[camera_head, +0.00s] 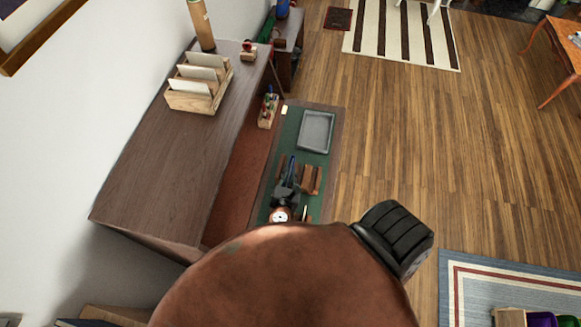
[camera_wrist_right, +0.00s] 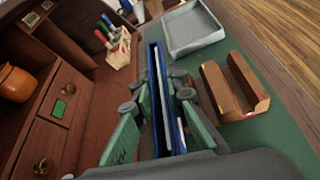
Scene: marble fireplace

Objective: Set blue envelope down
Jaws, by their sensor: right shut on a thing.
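The blue envelope (camera_wrist_right: 168,82) stands on edge between the fingers of my right gripper (camera_wrist_right: 163,108) in the right wrist view. A pale edge shows along it. The gripper is shut on it. In the head view my right gripper (camera_head: 286,186) is over the green desk top (camera_head: 321,112), and the envelope (camera_head: 291,165) shows as a thin dark blue strip. I cannot tell whether its lower edge touches the desk. My left gripper is not in view.
A wooden slotted holder (camera_wrist_right: 232,88) stands just right of the gripper. A grey tray (camera_wrist_right: 192,30) lies beyond it. A wooden rack with colored markers (camera_wrist_right: 118,48) is at the left. On the upper shelf stands a letter sorter (camera_head: 196,84). Bare green surface surrounds the tray.

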